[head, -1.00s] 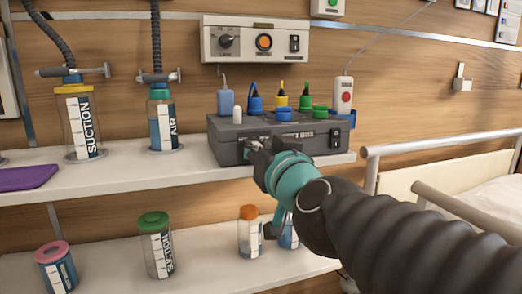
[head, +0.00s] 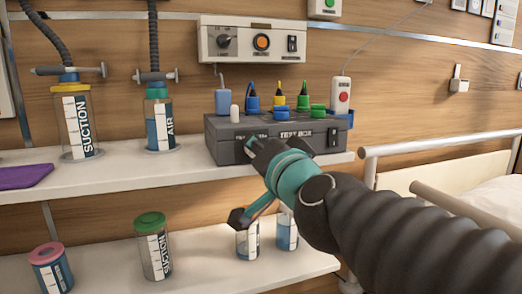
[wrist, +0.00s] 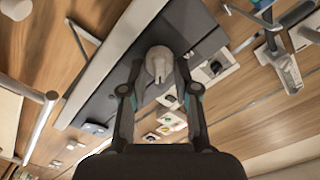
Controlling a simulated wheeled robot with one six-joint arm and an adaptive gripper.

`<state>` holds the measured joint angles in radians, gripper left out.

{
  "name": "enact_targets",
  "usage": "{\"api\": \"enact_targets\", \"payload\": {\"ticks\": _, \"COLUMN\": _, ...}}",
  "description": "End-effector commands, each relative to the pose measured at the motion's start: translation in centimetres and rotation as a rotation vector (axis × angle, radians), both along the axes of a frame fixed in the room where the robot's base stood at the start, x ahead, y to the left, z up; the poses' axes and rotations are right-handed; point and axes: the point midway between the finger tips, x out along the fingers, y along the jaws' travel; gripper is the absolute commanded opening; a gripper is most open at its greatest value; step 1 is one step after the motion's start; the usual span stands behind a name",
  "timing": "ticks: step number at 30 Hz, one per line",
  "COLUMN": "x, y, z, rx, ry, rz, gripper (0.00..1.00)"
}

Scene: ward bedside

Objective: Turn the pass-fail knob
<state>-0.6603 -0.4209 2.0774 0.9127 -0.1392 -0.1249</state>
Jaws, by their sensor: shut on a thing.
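The grey test box (head: 225,154) stands on the upper shelf, with "TEST BOX" printed on its front and a black rocker switch at the right. My gripper (head: 254,148) is at the left part of the box front and hides the knob there in the head view. In the wrist view, a light grey round knob (wrist: 158,60) with a pointer notch sits between the two fingertips of my gripper (wrist: 157,78). The fingers are closed on its sides. The knob's pass and fail marks cannot be read.
A wall panel (head: 254,42) with another knob hangs above. Suction (head: 76,125) and air (head: 159,122) jars stand left. A bed rail (head: 440,140) is at the right. More jars stand on the lower shelf (head: 205,278).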

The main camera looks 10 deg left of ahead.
Motion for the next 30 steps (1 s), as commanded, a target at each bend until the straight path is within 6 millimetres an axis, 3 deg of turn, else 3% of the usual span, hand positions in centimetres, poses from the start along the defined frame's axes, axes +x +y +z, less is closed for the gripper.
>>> {"api": "enact_targets", "payload": {"ticks": 14, "x": 0.08, "y": -0.1, "z": 0.1, "rx": 0.017, "ry": 0.008, "rz": -0.004, "gripper": 0.0}}
{"api": "enact_targets", "payload": {"ticks": 15, "x": 0.08, "y": -0.1, "z": 0.1, "rx": 0.016, "ry": 0.008, "rz": -0.004, "gripper": 0.32}}
{"api": "enact_targets", "payload": {"ticks": 18, "x": 0.07, "y": -0.07, "z": 0.08, "rx": 0.016, "ry": 0.008, "rz": -0.003, "gripper": 0.55}}
{"api": "enact_targets", "payload": {"ticks": 30, "x": -0.33, "y": -0.13, "z": 0.07, "rx": 0.016, "ry": 0.008, "rz": 0.001, "gripper": 0.55}}
